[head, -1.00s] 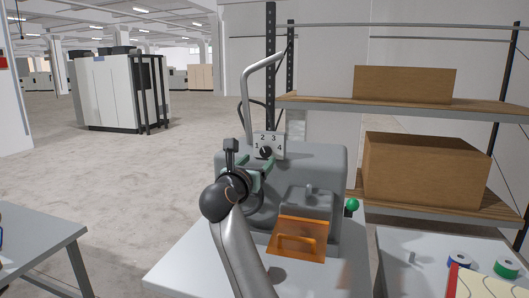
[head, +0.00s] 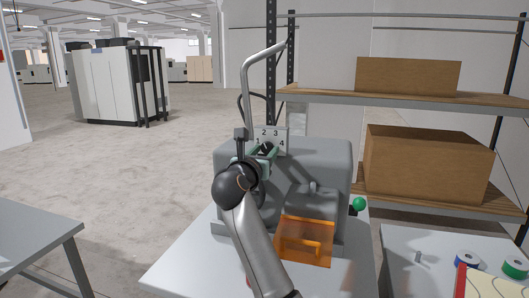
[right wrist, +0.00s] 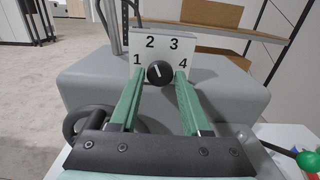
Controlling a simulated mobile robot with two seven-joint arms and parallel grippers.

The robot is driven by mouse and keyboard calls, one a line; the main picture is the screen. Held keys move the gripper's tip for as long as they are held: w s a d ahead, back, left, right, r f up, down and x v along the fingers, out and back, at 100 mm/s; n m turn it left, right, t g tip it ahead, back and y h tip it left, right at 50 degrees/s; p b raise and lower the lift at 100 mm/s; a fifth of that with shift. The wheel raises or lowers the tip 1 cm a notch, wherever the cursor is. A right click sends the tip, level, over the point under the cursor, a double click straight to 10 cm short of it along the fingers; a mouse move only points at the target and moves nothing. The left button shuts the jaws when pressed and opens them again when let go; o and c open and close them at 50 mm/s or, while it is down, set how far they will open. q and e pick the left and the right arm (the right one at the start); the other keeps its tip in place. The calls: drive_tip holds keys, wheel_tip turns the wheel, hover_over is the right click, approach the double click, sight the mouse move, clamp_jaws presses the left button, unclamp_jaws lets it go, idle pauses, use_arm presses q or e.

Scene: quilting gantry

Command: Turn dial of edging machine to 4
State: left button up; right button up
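The edging machine (head: 325,165) is a grey body on a light table. Its white dial plate (head: 283,134) stands on top with the numbers 1 to 4. In the right wrist view the black dial (right wrist: 159,73) sits at the plate's lower middle, its white mark pointing up and left, nearest to 2. My right gripper (head: 265,150) is in front of the plate and partly hides the dial in the head view. In the right wrist view its green fingers (right wrist: 155,88) are apart, one on each side of the dial, with gaps to it. My left gripper is not in view.
An orange transparent guard (head: 304,242) and a green knob (head: 359,204) are at the machine's front and right. A bent grey tube (head: 246,85) rises behind it. Shelves with cardboard boxes (head: 425,165) stand at right. Spools (head: 466,258) lie on the right table.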

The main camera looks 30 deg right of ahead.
clamp_jaws()
